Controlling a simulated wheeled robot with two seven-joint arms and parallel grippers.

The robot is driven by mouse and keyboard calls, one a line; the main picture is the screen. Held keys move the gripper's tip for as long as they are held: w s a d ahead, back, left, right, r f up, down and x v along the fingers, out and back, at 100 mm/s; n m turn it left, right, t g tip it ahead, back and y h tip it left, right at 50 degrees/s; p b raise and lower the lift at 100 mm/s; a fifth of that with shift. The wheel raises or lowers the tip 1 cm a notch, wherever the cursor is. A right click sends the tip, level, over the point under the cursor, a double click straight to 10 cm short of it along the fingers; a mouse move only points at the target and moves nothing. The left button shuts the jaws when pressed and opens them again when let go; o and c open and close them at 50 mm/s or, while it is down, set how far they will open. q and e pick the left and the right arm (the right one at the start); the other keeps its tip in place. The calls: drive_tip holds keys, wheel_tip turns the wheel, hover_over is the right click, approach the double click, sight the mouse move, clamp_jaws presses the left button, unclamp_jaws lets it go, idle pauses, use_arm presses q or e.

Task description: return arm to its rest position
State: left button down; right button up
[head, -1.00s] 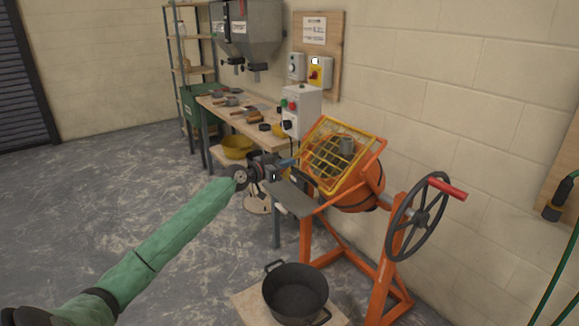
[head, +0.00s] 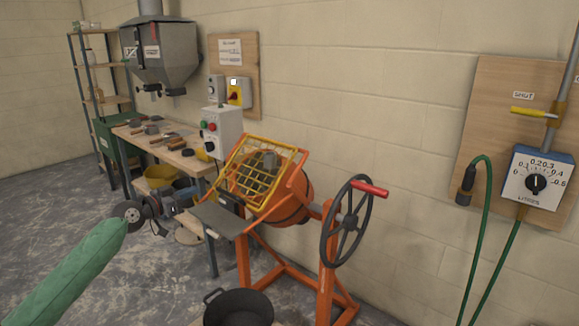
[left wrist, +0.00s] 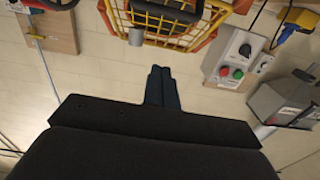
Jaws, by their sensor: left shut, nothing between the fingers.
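My left arm in its green sleeve comes in from the lower left in the head view. Its gripper (head: 190,199) is in front of the workbench, left of the orange mixer (head: 288,206). In the left wrist view the two dark fingers (left wrist: 161,84) lie together, shut and empty. The mixer's yellow grid shows beyond them at the top of that view. My right gripper is not in view.
A black tub (head: 238,309) stands on the floor before the mixer, cut off by the lower edge. The mixer's handwheel (head: 346,222) sticks out to the right. A workbench (head: 190,160) with tools stands behind. A wall board (head: 490,115) carries a dial box (head: 537,178) and green hose.

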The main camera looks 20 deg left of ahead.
use_arm(q)
drive_tip(key=s+d+f+g+y, duration=0.45)
drive_tip(key=s+d+f, duration=0.25)
drive_tip(key=f, duration=0.4)
drive_tip(key=s+d+f+g+y, duration=0.3)
drive_tip(key=s+d+f+g, duration=0.3)
drive_tip(key=f, duration=0.5)
drive_tip(key=s+d+f+g+h+p, duration=0.1)
drive_tip(key=s+d+f, duration=0.3)
drive_tip(key=s+d, duration=0.5)
drive_tip(key=s+d+f+n+g+p, duration=0.1)
drive_tip(key=s+d+f, duration=0.3)
drive_tip(key=s+d, duration=0.5)
drive_tip(key=s+d+f+n+g+h+p, duration=0.1)
drive_tip(key=s+d+f, duration=0.3)
drive_tip(key=s+d, duration=0.6)
drive_tip(key=s+g, duration=0.1)
drive_tip(key=s, duration=0.3)
drive_tip(key=shift+s+f+h+p, duration=0.15)
drive_tip(key=shift+s+h+p, duration=0.1)
drive_tip(key=shift+h+p, duration=0.1)
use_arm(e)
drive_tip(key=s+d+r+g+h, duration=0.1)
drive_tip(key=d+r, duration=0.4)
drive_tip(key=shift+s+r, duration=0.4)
